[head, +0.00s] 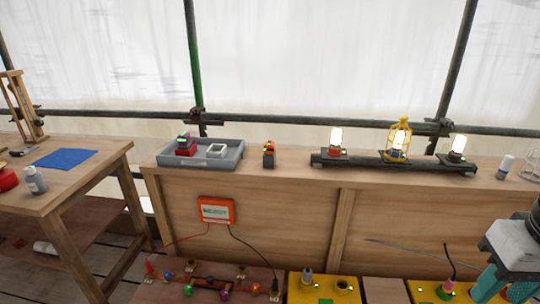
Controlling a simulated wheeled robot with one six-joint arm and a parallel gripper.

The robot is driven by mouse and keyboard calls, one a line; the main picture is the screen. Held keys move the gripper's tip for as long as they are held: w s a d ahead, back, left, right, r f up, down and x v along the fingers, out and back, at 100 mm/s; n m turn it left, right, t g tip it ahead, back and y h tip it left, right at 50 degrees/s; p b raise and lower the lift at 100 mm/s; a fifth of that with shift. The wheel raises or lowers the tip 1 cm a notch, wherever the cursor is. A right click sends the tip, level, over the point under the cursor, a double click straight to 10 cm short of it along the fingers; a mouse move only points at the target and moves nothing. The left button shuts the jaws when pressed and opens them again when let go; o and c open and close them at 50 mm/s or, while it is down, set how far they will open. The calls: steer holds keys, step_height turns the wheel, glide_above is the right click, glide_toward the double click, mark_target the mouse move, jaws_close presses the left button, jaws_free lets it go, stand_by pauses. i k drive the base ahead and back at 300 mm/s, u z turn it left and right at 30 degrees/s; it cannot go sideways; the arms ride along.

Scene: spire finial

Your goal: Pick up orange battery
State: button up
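A small dark block with orange on its front and top (268,155) stands upright on the wooden bench, just right of the grey tray; it looks like the orange battery. A small green light shows on it. My gripper (506,280), grey with teal parts, is at the lower right edge, far to the right of the block and apart from it. The frame cuts it off, so its fingertips and whatever is between them cannot be made out.
The grey tray (231,163) holds a red and purple item (186,147) and a white frame (216,151). A dark bar (372,161) carries three lit lamps. An orange box (216,211) with wires hangs on the bench front. Yellow boxes (298,291) stand below. Bench top between block and bar is clear.

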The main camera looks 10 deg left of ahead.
mark_target(268, 150)
steer(key=u, duration=1.85)
steer(key=i, duration=1.5)
steer(key=z, duration=1.85)
